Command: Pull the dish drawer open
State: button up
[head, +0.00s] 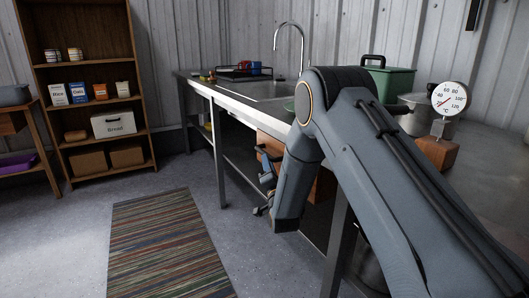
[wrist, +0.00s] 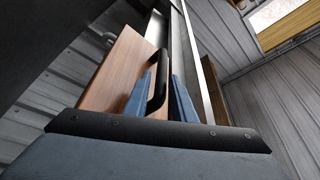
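The dish drawer (head: 271,144) is a brown wooden box under the metal counter, partly hidden behind my arm in the head view. In the wrist view its wooden front (wrist: 112,68) fills the left middle, with a black bar handle (wrist: 159,82) on it. My gripper (head: 264,190) is low beside the drawer front in the head view. In the wrist view my gripper (wrist: 161,76) has its two blue fingers apart, with the handle between them, closer to the left finger. I cannot tell whether either finger touches the handle.
The metal counter (head: 205,87) carries a faucet, a dish rack (head: 240,74), a green bin (head: 390,82) and a dial gauge (head: 449,98). Counter legs (head: 219,152) stand near my arm. A striped rug (head: 165,245) lies on open floor to the left, before a shelf (head: 140,70).

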aim_at(263, 152)
jog(key=x, duration=0.6)
jog(key=shift+s+a+b, duration=0.15)
jog(key=shift+a+b, duration=0.2)
jog(key=shift+w+a+r, duration=0.1)
jog(key=shift+w+r, duration=0.05)
jog(key=shift+w, duration=0.55)
grip_shut()
